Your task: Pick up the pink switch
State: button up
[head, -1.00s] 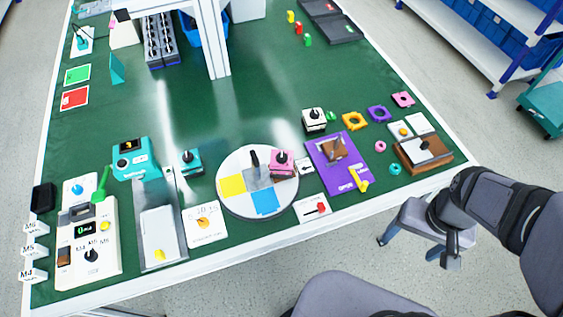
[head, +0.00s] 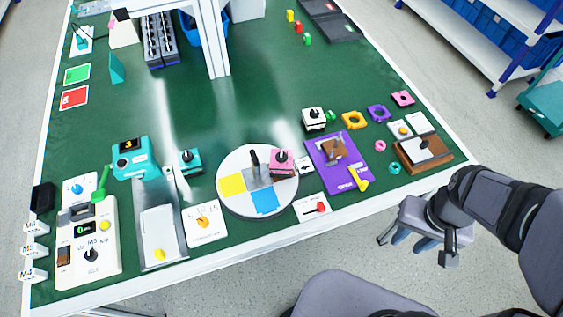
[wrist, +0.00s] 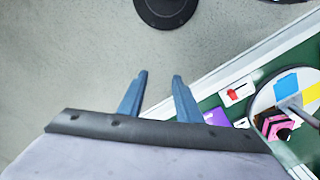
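The pink switch (head: 281,163) is a pink block with a black knob on top. It sits on the right part of the round white turntable (head: 228,207), which has yellow, blue and grey sections and a dark upright post. In the wrist view the pink switch (wrist: 274,127) shows at the lower right, clear of the fingers. My gripper (wrist: 158,78) is open and empty, with its two blue fingers spread above the floor outside the table edge. In the head view my gripper (head: 405,238) hangs low to the right, off the front edge, partly hidden by its own wrist.
A white switch (head: 313,119) and a teal switch (head: 190,161) stand near the turntable. The green table (head: 260,110) is clear behind the turntable.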

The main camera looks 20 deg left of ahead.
aim_at(281, 161)
jog(key=w+a+f+n+t+y+b, duration=0.25)
jog(key=w+a+t, duration=0.35)
jog(key=a, duration=0.7)
jog(key=w+a+f+n+t+y+b, duration=0.1)
jog(key=w+a+n+t+y, duration=0.2)
jog(key=w+a, duration=0.75)
jog(key=s+a+r+n+t+b, duration=0.25)
jog(key=s+a+t, duration=0.2)
jog(key=a, duration=0.45)
jog(key=s+f+m+b, duration=0.1)
jog(key=s, duration=0.1)
jog(key=s+a+f+m+t+y+b, duration=0.1)
jog(key=s, duration=0.1)
jog(key=s+f+m+t+b, duration=0.1)
jog(key=s+b, duration=0.1)
jog(key=shift+s+a+f+t, duration=0.2)
jog(key=shift+s+f+t, duration=0.05)
jog(key=shift+s, duration=0.05)
jog(key=shift+s+d+m, duration=0.15)
jog(key=shift+s+m, duration=0.2)
jog(key=shift+m, duration=0.05)
jog(key=shift+p+x, duration=0.75)
jog(key=shift+x, duration=2.2)
jog(key=shift+w, duration=0.75)
